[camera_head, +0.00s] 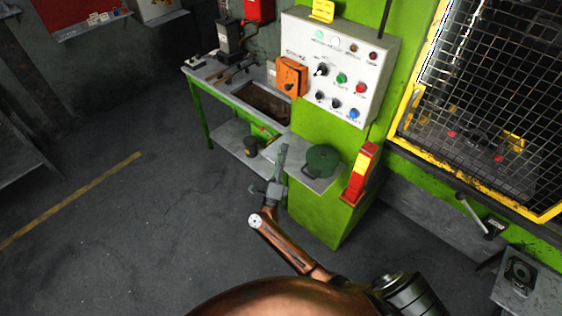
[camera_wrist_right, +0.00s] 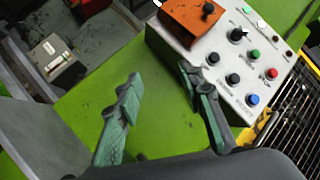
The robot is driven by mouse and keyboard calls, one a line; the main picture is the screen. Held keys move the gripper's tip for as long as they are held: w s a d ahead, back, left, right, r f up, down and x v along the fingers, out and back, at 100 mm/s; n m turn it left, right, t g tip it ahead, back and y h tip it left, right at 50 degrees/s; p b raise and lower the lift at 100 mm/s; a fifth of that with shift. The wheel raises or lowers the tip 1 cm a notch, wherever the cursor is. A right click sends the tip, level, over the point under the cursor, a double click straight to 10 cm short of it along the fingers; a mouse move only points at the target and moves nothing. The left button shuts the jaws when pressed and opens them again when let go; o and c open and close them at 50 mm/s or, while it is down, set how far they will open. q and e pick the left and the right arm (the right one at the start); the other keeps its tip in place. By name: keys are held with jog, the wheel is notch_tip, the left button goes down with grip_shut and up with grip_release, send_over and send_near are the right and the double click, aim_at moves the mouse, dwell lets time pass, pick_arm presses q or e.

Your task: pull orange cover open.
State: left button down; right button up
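The orange cover (camera_head: 291,76) is a box-like orange piece with a dark knob, at the left side of the white control panel (camera_head: 333,62). In the right wrist view the orange cover (camera_wrist_right: 193,22) is at the top, beyond the fingertips and partly cut off by the frame edge. My right gripper (camera_head: 279,168) is below the panel, apart from the cover. In the right wrist view its two fingers (camera_wrist_right: 160,73) are spread with nothing between them. My left gripper is not in view.
A green workbench (camera_head: 214,104) with tools stands left of the panel. A green round object (camera_head: 322,160) sits on a small shelf beside my right gripper, with a red and yellow post (camera_head: 360,172) to its right. A yellow-framed mesh guard (camera_head: 480,110) is at the right.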

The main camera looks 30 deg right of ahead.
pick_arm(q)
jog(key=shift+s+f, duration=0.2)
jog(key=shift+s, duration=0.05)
pick_arm(e)
jog(key=shift+s+a+f+n+t+y, duration=0.15)
jog(key=shift+f+n+t+y, duration=0.3)
jog(key=shift+f+n, duration=0.45)
